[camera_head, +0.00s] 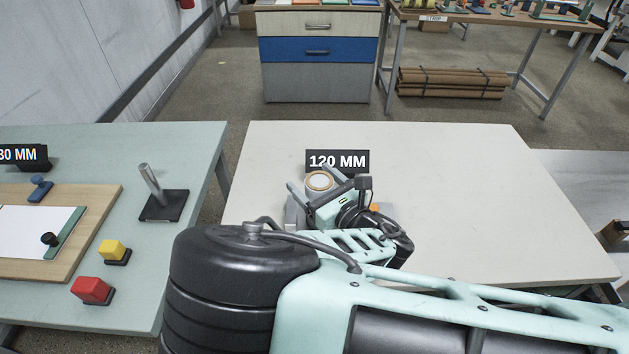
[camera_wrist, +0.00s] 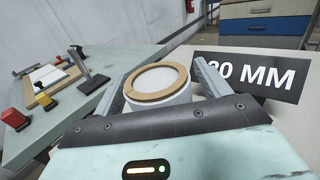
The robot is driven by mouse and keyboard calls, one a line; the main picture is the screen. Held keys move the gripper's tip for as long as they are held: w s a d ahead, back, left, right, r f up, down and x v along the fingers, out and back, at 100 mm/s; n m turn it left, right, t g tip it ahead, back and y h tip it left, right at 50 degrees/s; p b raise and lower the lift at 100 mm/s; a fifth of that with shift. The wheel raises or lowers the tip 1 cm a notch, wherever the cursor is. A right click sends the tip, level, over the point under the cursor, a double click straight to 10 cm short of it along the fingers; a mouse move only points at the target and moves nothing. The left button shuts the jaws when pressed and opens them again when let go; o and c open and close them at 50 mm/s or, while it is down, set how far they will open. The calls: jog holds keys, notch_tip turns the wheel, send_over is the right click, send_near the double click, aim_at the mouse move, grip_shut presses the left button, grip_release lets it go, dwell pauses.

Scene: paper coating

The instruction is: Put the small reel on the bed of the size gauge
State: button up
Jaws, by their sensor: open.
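The small reel (camera_head: 319,181), white with a tan ring around its top rim, stands upright by the 120 MM sign. It also shows in the wrist view (camera_wrist: 158,82). My gripper (camera_head: 316,184) is open, with one finger on either side of the reel. In the wrist view a gap shows beside the right finger; contact at the left finger cannot be told. A grey block (camera_head: 292,214), seemingly the size gauge, shows partly beneath my gripper. My gripper hides most of it and the reel's base, so I cannot tell what the base rests on.
The 120 MM sign (camera_head: 337,160) stands just behind the reel on the pale table (camera_head: 470,170), whose right side is clear. The green table (camera_head: 150,290) at left carries a metal post (camera_head: 152,183), a yellow block (camera_head: 112,250), a red block (camera_head: 91,289) and a wooden board (camera_head: 100,215).

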jog(key=shift+r, duration=0.1)
jog(key=shift+s, duration=0.1)
jog(key=b+v, duration=0.1)
jog(key=v, duration=1.1)
